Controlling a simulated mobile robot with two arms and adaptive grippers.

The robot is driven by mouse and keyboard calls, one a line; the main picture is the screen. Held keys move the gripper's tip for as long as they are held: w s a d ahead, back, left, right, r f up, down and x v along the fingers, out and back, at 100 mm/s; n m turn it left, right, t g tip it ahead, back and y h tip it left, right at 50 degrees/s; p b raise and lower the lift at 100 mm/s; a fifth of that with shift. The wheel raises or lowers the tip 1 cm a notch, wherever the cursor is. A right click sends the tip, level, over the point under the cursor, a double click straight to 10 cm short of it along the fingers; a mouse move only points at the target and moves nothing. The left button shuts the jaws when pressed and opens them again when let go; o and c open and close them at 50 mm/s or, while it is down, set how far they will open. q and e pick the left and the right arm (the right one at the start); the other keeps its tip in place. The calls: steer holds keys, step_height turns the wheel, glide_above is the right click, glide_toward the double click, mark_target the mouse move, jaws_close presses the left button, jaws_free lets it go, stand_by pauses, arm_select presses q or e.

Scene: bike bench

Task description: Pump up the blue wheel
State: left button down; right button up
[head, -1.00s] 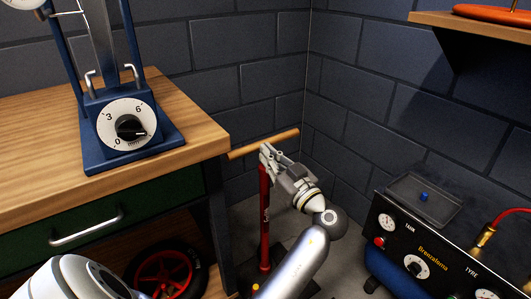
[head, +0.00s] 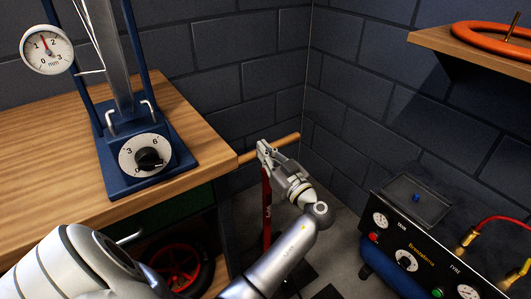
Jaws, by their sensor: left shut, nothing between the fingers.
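A floor pump with a wooden T-handle (head: 286,141) and a red body (head: 266,205) stands beside the bench end. My left gripper (head: 263,151) is at the middle of the handle, over the red body. It is shut with nothing between its fingers; whether it touches the handle I cannot tell. No blue wheel can be made out. A blue wheel stand (head: 125,125) with a black knob is on the bench, its upper part cut off. A compressor (head: 425,245) with gauges and a red hose (head: 499,222) is at the right. My right gripper is not in view.
The wooden bench (head: 205,128) fills the left; a wheel with a red rim (head: 172,268) is beneath it. A tray with a blue cap (head: 416,198) tops the compressor. An orange ring (head: 470,35) lies on the wall shelf (head: 437,54). Brick walls close the corner.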

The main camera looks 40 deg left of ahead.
arm_select(q)
glide_above(251, 154)
steer(key=shift+r+p, duration=0.3)
steer(key=shift+r, duration=0.1)
steer(key=shift+s+d+f, duration=0.1)
steer(key=shift+d+f, duration=0.2)
steer(key=shift+f, duration=0.65)
steer(key=shift+s+d+f, duration=0.1)
steer(key=shift+d+f, duration=0.15)
steer(key=shift+f, duration=0.7)
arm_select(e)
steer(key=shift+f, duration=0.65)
